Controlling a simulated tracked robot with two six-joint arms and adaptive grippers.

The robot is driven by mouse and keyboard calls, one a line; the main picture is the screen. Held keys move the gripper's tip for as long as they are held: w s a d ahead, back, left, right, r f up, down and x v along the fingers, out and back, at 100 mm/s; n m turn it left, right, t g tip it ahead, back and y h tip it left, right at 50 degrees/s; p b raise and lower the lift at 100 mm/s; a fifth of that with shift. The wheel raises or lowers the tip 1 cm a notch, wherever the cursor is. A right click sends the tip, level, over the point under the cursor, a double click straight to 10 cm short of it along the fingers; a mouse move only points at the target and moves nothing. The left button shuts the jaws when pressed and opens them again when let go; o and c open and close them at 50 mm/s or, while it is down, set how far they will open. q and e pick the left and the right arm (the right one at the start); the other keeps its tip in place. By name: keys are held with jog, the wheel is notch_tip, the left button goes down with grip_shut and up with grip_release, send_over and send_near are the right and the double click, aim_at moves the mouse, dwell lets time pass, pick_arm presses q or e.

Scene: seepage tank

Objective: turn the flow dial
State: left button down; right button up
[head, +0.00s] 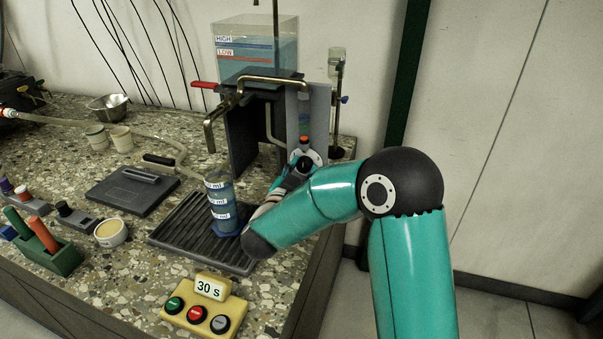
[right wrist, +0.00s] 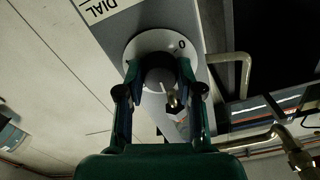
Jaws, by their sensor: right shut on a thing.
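The flow dial (right wrist: 158,78) is a dark round knob on a pale round scale plate marked 0, on a grey panel. In the right wrist view my right gripper (right wrist: 160,95) has one finger on each side of the knob and is shut on it. In the head view the gripper (head: 303,164) is at the front of the grey upright panel (head: 320,110), and it mostly hides the dial. The head view shows the scale plate's pale edge beside it. My left gripper is in neither view.
A blue measuring cylinder (head: 222,205) stands on the ribbed drain tray (head: 180,240), close to my right arm. A yellow timer box (head: 205,312) sits in front.

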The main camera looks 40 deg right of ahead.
jog(key=m+b, duration=0.2)
jog(key=b, duration=0.1)
jog(key=m+b, duration=0.6)
jog(key=b, duration=0.1)
jog(key=shift+f, duration=0.3)
jog(key=shift+r+m+b, duration=0.15)
jog(key=shift+m+b, duration=1.45)
jog(key=o, duration=1.2)
jog(key=shift+r, duration=0.1)
jog(key=shift+c, duration=0.2)
jog(key=v, duration=1.2)
